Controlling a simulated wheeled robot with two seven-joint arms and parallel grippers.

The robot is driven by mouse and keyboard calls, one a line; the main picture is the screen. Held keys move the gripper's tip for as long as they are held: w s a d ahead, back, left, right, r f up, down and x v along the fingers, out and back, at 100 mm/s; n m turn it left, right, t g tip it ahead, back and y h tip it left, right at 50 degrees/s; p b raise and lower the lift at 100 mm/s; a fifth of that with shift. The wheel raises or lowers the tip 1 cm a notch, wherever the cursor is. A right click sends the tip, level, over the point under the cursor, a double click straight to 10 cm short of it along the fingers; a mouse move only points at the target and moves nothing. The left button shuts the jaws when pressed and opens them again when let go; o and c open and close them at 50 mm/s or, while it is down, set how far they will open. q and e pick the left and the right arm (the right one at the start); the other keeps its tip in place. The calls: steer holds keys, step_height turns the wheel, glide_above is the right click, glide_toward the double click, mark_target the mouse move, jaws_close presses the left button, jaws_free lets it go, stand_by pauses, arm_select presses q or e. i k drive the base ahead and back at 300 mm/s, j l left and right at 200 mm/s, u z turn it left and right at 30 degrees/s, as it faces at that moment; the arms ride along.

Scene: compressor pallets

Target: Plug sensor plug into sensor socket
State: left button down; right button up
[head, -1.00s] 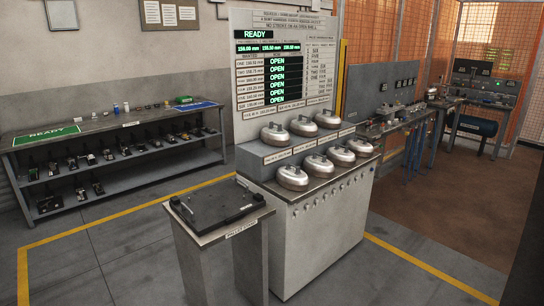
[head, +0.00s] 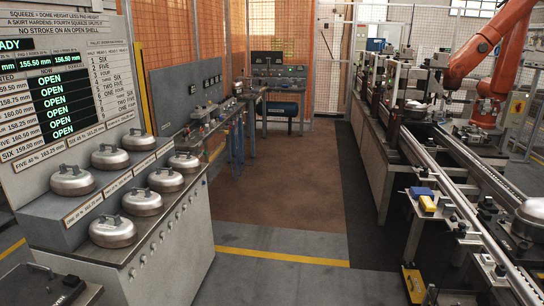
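I cannot make out the sensor plug or the sensor socket in the head view. Neither of my grippers is in view. A bench with small fittings and a grey back panel (head: 188,94) stands beyond the domed shells, and a second bench with a dark panel (head: 279,70) stands at the back. The parts on both are too small to tell apart. A blue block and a yellow block (head: 427,203) sit on a small shelf beside the conveyor at the right.
A grey cabinet (head: 172,250) with several silver domed shells (head: 142,202) stands at the left under a display board (head: 62,95) reading OPEN. A conveyor line (head: 440,160) and an orange robot arm (head: 490,50) fill the right. The brown floor (head: 285,180) between is clear.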

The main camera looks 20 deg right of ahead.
mark_target(501, 270)
steer(key=i+l+z, duration=0.15)
steer(key=i+z, duration=0.5)
steer(key=z, duration=0.15)
steer(key=i+z, duration=0.4)
steer(key=i+j+z, duration=0.15)
steer(key=z, duration=0.25)
steer(key=i+j+z, duration=0.7)
steer(key=i, duration=0.2)
